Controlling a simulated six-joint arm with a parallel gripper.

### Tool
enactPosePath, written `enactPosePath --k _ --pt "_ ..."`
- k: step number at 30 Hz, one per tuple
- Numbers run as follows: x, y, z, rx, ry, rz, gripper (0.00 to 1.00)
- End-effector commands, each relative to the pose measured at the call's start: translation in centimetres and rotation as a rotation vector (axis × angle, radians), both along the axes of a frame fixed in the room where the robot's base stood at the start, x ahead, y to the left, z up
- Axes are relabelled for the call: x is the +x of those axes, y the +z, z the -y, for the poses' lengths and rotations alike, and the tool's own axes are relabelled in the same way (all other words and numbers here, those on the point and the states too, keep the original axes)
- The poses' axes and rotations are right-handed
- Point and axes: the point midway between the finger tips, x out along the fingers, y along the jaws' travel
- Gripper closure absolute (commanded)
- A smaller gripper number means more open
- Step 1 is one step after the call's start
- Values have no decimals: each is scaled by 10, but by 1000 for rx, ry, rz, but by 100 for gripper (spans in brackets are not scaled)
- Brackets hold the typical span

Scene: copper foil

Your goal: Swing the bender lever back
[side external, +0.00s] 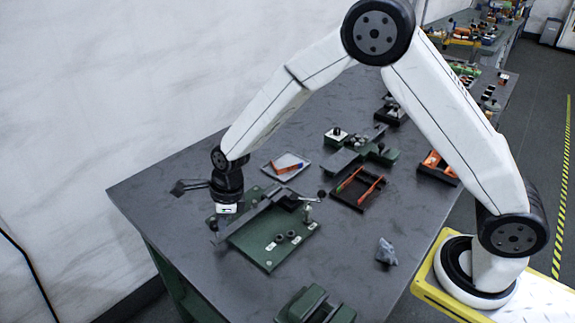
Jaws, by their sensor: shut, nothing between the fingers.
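The bender is a dark green base plate (268,256) on the grey bench, with small posts and round pegs on top. A grey bar, apparently its lever (262,207), runs slantwise along the plate's back edge. A thin rod with a dark knob (321,193) sticks out near its right end; I cannot tell whether it belongs to the lever. My gripper (216,234) points down at the bar's left end, at the plate's left corner. Its fingers are small and partly lost against the dark bench, and they hold nothing. I cannot tell whether they touch the bar.
A grey tray (268,172) with an orange and blue piece lies behind the bender. A black tray (342,201) with orange strips and another green fixture (383,155) stand to the right. A crumpled grey lump (386,252) and green block (312,304) sit nearer. Dark tools (186,187) lie left.

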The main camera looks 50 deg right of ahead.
Motion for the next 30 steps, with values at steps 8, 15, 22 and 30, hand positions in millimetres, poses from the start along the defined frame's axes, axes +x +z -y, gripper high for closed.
enactPosePath --k 8,15,22,30 --pt "5 0 -1 2 -1 5 100" --pt "7 1 -1 2 -1 10 100" --pt "5 2 -1 2 -2 11 100" --pt "-13 8 2 1 0 4 100"
